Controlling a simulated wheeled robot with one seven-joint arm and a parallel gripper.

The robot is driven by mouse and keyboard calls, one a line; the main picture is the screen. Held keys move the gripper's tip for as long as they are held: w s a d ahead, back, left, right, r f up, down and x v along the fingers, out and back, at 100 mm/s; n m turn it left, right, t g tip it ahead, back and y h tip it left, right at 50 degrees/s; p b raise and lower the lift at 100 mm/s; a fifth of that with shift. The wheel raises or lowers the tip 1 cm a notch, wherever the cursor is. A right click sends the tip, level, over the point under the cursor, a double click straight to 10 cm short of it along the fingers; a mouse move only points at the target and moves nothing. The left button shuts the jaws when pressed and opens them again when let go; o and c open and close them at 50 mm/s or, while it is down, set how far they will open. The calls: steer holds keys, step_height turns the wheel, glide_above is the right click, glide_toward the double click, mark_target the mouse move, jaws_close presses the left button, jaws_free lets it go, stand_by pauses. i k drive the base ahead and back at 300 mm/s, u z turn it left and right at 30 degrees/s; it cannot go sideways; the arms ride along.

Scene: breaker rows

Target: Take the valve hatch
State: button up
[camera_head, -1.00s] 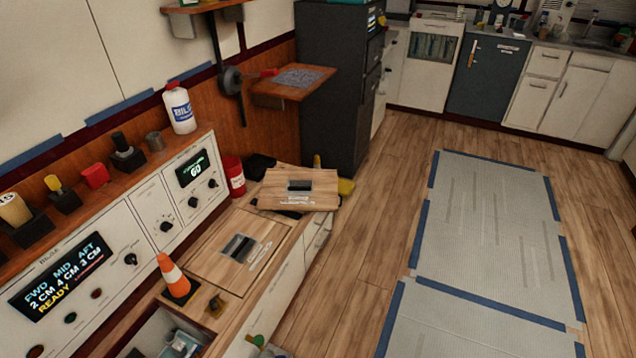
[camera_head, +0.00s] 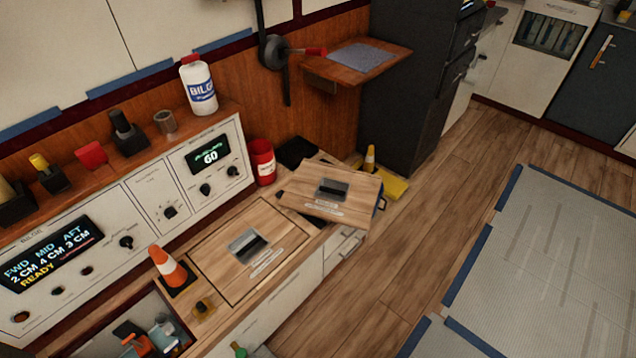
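Two wooden hatch boards show, and their small white lettering is too small to read, so I cannot tell which is the valve hatch. One hatch board (camera_head: 212,264) lies flat in the counter top, with a dark recessed handle plate in its middle. The other hatch board (camera_head: 312,204) lies loose and turned at an angle at the counter's far end, on top of dark items. It has a similar handle plate. My gripper is not in view.
An open bay (camera_head: 93,345) at lower left holds an orange object and grey fittings. An orange cone (camera_head: 169,269) and a small brass piece (camera_head: 203,307) stand beside the flat hatch. A red canister (camera_head: 263,165) stands behind. Floor (camera_head: 418,262) right of the counter is clear.

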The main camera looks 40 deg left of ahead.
mark_target(328, 192)
steer(key=u, duration=0.55)
steer(key=i, duration=0.9)
steer(key=u, duration=0.75)
steer(key=i, duration=0.35)
steer(key=u, duration=0.25)
